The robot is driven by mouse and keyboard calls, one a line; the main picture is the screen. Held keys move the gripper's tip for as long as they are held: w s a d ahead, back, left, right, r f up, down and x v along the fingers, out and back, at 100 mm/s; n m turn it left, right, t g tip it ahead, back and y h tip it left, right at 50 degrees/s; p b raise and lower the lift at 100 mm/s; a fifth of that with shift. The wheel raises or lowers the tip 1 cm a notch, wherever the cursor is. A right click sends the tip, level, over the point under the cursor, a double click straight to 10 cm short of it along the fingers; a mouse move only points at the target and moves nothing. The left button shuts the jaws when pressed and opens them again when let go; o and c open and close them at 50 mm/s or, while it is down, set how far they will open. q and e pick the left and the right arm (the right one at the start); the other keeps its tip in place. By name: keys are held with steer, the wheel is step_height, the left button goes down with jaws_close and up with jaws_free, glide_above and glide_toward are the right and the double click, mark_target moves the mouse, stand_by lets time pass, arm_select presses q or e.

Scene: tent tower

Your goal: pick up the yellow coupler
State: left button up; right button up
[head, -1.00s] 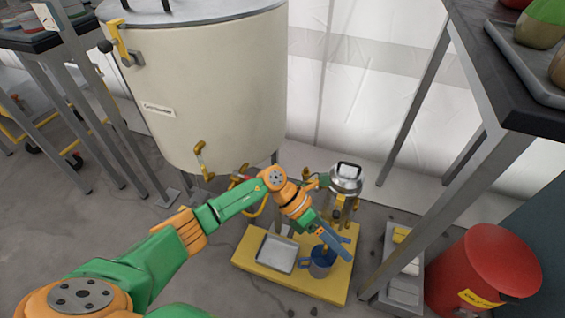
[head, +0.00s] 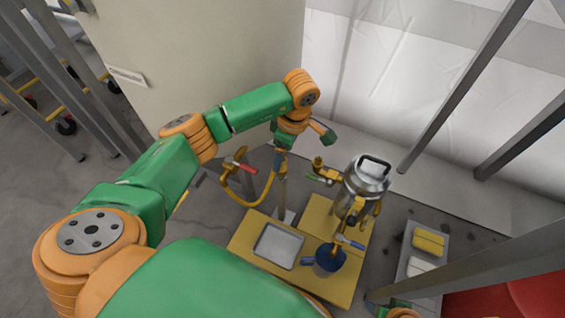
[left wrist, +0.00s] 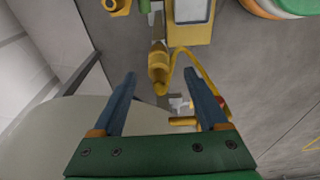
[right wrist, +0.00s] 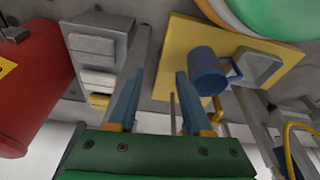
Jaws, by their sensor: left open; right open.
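The yellow coupler (left wrist: 158,68) shows in the left wrist view as a brass-yellow fitting on the end of a yellow hose (left wrist: 192,62). It lies between the spread fingertips of my left gripper (left wrist: 158,78), with visible gaps on both sides. In the head view my left gripper (head: 282,158) points down beside the tank at the hose's end and hides the coupler. The hose (head: 240,195) loops down from a red-handled valve (head: 240,167). My right gripper (right wrist: 157,88) is open and empty, with a blue mug (right wrist: 205,68) beyond its fingers.
A cream tank (head: 200,60) stands behind my left arm. A yellow platform (head: 325,285) holds a grey tray (head: 278,245), the blue mug (head: 330,260) and a silver keg (head: 367,175) with taps. Table legs (head: 470,80) and a red bin (right wrist: 30,80) bound the right side.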

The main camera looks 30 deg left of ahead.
arm_select(q)
steer(key=f, duration=0.1)
steer(key=f+b, duration=0.1)
steer(key=f, duration=0.2)
steer(key=shift+w+a+f, duration=0.1)
steer(key=shift+a, duration=0.25)
jaws_close()
arm_select(e)
steer(key=v, duration=0.4)
steer(key=shift+w+a+r, duration=0.1)
steer(key=shift+w, duration=0.25)
